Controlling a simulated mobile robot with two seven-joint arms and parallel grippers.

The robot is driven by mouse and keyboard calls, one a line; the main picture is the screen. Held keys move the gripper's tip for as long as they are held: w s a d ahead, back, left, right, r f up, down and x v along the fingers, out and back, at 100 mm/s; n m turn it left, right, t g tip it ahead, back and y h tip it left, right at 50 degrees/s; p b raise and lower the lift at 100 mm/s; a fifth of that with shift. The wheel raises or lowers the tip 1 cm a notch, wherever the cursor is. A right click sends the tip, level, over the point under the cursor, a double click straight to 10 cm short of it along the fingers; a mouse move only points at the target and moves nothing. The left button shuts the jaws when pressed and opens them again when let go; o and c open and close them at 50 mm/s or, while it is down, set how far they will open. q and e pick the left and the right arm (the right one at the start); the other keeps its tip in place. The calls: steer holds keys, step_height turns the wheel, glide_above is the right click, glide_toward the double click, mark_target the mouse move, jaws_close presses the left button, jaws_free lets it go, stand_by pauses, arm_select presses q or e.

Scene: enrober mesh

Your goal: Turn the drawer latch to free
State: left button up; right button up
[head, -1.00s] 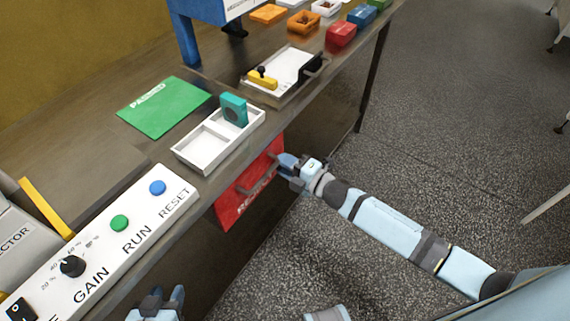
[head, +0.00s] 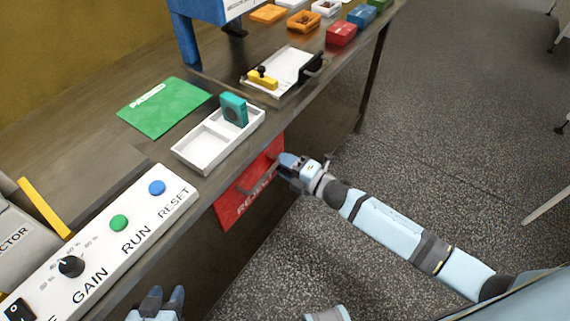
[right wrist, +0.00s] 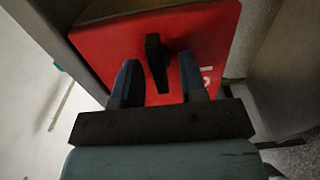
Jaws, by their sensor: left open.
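The red drawer front (head: 232,208), lettered REJECT, is set in the bench's front side. It also fills the upper right wrist view (right wrist: 210,35). A dark bar (right wrist: 155,62) stands out from it; whether this is the latch or a pull I cannot tell. My right gripper (head: 284,161) is at the drawer's upper right part. In the right wrist view its two fingers (right wrist: 158,60) are apart, one on each side of the dark bar, with gaps showing. My left gripper (head: 166,294) is open and empty at the bottom edge, away from the drawer.
A white two-part tray (head: 197,153) with a teal piece (head: 234,110) is on the bench above the drawer. A control panel (head: 135,250) is at the left. A white plate (head: 290,70) with a yellow black-knobbed piece (head: 262,79) is farther back.

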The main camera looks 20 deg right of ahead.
steer(key=v, duration=1.3)
steer(key=shift+s+d, duration=0.25)
steer(key=shift+s, duration=0.05)
